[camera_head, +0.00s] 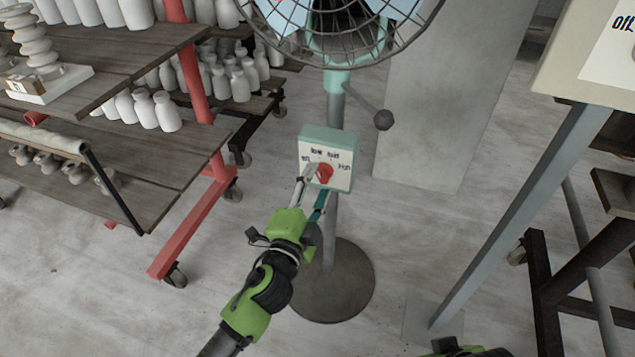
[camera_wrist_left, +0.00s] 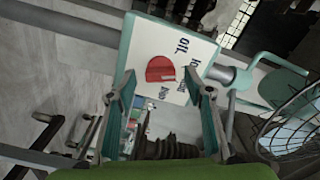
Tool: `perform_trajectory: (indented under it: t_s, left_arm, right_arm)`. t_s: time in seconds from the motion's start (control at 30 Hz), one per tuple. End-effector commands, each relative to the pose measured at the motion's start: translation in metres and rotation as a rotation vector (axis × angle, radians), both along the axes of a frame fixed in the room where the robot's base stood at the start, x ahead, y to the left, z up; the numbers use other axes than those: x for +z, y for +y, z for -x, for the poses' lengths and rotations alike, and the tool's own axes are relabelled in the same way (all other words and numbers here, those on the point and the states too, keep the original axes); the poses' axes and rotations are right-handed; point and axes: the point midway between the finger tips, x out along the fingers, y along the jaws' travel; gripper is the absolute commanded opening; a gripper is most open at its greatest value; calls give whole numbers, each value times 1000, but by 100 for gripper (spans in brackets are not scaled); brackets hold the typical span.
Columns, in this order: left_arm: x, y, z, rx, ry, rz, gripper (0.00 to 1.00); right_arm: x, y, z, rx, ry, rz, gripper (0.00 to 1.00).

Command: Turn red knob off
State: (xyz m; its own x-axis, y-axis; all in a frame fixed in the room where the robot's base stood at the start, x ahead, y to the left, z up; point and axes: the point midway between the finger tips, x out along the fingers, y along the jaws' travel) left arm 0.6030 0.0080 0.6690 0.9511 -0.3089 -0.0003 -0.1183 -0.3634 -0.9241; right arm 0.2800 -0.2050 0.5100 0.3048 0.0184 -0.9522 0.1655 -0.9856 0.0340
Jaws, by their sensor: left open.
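The red knob (camera_head: 325,174) is on the white front of a teal-edged control box (camera_head: 328,138) mounted on the fan's post. Dark lettering surrounds the knob; its setting is hard to read. My left gripper (camera_head: 314,187) is open in front of the box, its fingertips close to the knob. In the left wrist view the knob (camera_wrist_left: 160,69) lies between and just beyond the two teal-padded fingers (camera_wrist_left: 160,82), on the box's white face (camera_wrist_left: 148,38). I see no clear contact with the knob. The right gripper's fingers are out of view; only a green and black part of my right arm shows at the bottom edge.
The fan cage (camera_head: 335,30) is above the box, and its round base (camera_head: 345,295) stands on the floor. A wooden rack (camera_head: 130,160) with white vases stands at left. A sign panel (camera_head: 590,60) on a grey post is at right. A concrete pillar (camera_head: 440,110) rises behind.

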Motion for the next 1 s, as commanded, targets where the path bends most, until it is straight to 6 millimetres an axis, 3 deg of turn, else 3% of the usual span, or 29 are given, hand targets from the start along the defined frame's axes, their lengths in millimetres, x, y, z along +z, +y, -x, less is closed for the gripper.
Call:
perform_trajectory:
  t_s: [0.43,0.6,1.0]
  left_arm:
    - [0,-3,-10,0,1,0,47]
    - [0,-3,-10,0,1,0,9]
    - [-1,-4,-10,1,17,48,9]
  right_arm:
    - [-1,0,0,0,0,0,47]
    - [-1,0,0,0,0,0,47]
    - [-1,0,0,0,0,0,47]
